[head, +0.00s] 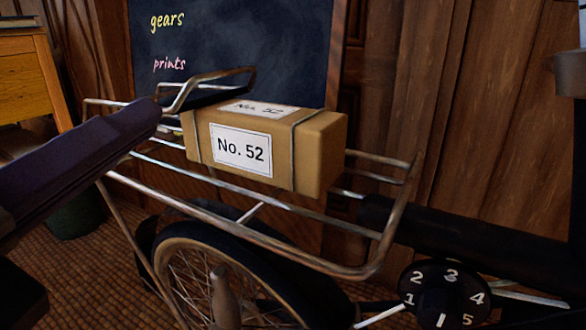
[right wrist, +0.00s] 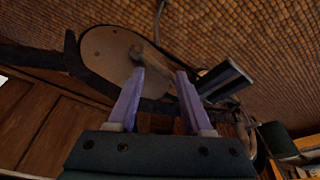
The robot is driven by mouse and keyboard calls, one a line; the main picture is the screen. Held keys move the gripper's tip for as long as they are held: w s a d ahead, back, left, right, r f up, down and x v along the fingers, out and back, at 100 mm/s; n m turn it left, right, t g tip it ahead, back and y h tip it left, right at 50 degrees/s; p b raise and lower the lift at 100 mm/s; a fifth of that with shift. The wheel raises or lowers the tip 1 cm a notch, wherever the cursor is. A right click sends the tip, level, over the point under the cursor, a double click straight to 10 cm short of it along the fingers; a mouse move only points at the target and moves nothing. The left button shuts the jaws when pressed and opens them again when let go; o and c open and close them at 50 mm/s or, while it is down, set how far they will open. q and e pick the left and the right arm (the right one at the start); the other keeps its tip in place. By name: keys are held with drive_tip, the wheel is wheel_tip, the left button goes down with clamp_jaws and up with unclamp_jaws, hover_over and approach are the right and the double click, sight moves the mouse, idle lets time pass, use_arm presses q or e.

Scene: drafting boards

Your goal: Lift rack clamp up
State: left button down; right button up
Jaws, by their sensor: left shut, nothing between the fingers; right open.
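The rack clamp (head: 215,75), a bent metal loop, stands over the back left of the cardboard box (head: 318,150) labelled "No. 52". Whether it touches the box I cannot tell. The box lies on the metal bicycle rack (head: 300,245). My left gripper (head: 150,112) comes in from the left with dark purple fingers, shut and empty. Its tip is beside the clamp's near left end; contact is unclear. My right gripper (right wrist: 160,72) is open and shows in the right wrist view, its purple fingers apart with nothing held.
A bicycle wheel (head: 225,280) is below the rack. A numbered dial (head: 443,292) is at the lower right. A chalkboard (head: 290,45) and wood wall stand behind. A wooden desk (head: 25,75) is at the left. In the right wrist view, bicycle parts lie close beyond the fingers.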

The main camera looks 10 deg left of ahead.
use_arm(q)
drive_tip(key=shift+s+d+f+m+h+b, duration=0.15)
drive_tip(key=shift+f+m, duration=0.1)
drive_tip(key=shift+f, duration=0.2)
drive_tip(key=shift+w+d+f+m+h+b, duration=0.15)
drive_tip(key=shift+f+m, duration=0.1)
drive_tip(key=shift+f, duration=0.15)
use_arm(e)
drive_tip(key=shift+f, duration=0.95)
use_arm(q)
drive_tip(key=shift+s, duration=0.1)
use_arm(e)
drive_tip(key=shift+r, duration=0.1)
use_arm(q)
drive_tip(key=p+x, duration=0.1)
drive_tip(key=x, duration=0.9)
drive_tip(key=shift+p, duration=0.35)
use_arm(e)
drive_tip(key=shift+a+r, duration=0.1)
drive_tip(key=shift+r, duration=0.65)
use_arm(q)
drive_tip(key=shift+r, duration=0.15)
use_arm(e)
drive_tip(key=shift+r, duration=0.15)
